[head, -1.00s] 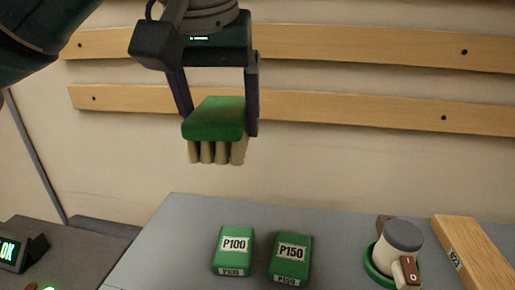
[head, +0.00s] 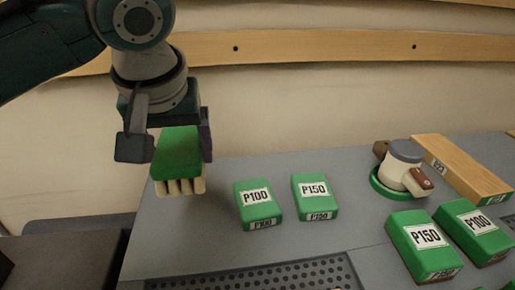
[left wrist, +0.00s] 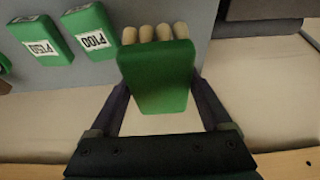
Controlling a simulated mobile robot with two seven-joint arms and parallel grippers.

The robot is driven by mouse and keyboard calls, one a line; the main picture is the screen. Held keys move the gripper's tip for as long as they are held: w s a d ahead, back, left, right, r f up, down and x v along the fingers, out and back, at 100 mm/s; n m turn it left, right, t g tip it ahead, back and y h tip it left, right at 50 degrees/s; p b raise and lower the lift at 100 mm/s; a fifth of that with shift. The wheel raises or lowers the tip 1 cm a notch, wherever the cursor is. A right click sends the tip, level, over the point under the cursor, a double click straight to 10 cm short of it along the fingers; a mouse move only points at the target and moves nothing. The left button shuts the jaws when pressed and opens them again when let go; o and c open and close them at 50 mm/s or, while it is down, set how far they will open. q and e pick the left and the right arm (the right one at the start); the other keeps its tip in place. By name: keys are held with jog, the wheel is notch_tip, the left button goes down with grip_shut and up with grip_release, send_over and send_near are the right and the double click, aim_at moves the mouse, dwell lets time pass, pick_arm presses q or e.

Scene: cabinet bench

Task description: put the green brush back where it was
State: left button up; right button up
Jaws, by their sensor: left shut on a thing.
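The green brush (head: 177,153) has a green block top and pale bristle tufts pointing down. My left gripper (head: 180,150) is shut on its green block and holds it at the left end of the grey bench (head: 330,235). In the head view the bristles look close to the bench top; I cannot tell whether they touch. In the left wrist view the brush (left wrist: 157,75) sits between the two fingers, bristles toward the bench. My right gripper is not in view.
Green blocks marked P100 (head: 258,205) and P150 (head: 315,197) lie right of the brush. Farther right are a sander-like tool (head: 402,168) on a green base, a wooden board (head: 462,170) and two more green blocks. A perforated dark strip (head: 280,276) lies in front.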

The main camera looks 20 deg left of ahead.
pick_arm(q)
notch_tip(320, 180, down, 6)
jog(key=shift+r+b, duration=0.1)
jog(key=shift+b, duration=0.35)
jog(key=shift+f+b, duration=0.5)
jog(key=shift+f, duration=1.5)
jog(key=shift+f, duration=0.15)
jog(key=o, duration=1.2)
jog(key=shift+o, duration=0.2)
